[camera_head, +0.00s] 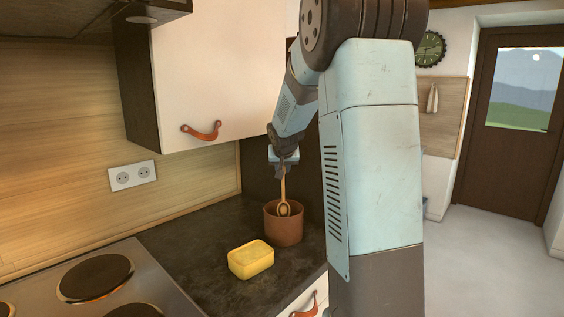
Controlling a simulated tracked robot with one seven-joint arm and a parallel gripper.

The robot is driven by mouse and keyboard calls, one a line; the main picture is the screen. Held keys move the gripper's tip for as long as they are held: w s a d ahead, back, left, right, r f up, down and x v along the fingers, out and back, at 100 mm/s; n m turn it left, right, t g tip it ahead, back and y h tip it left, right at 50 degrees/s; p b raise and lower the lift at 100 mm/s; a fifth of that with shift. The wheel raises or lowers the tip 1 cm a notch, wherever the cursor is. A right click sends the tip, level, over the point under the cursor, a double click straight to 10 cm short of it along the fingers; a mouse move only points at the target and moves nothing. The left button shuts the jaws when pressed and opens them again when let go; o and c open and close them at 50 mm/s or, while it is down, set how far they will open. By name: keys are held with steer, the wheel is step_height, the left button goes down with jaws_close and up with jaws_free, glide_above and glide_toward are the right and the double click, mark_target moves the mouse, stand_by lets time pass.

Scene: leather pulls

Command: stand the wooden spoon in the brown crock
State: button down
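The brown crock (284,231) stands on the dark worktop, near its right end. The wooden spoon (284,196) is upright above it, with its bowl end down and its handle up. The bowl of the spoon overlaps the crock's rim in the picture; I cannot tell whether it is inside the mouth or in front of it. My gripper (283,163) is directly above the crock, pointing down, and appears shut on the top of the spoon's handle. The fingertips are small and partly unclear.
A hob (95,283) is at the lower left. A white wall cupboard (218,75) with a leather pull (202,131) hangs left of my arm.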

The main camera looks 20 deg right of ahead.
mark_target(283, 184)
steer(key=shift+f, duration=2.8)
steer(key=shift+f, duration=0.45)
steer(key=c, duration=0.8)
jaws_free()
steer(key=shift+c, duration=0.2)
steer(key=shift+s+r, duration=0.1)
steer(key=v, duration=1.3)
steer(key=shift+s+r, duration=0.15)
steer(key=shift+s, duration=0.05)
steer(key=shift+a, duration=0.1)
steer(key=shift+r, duration=0.15)
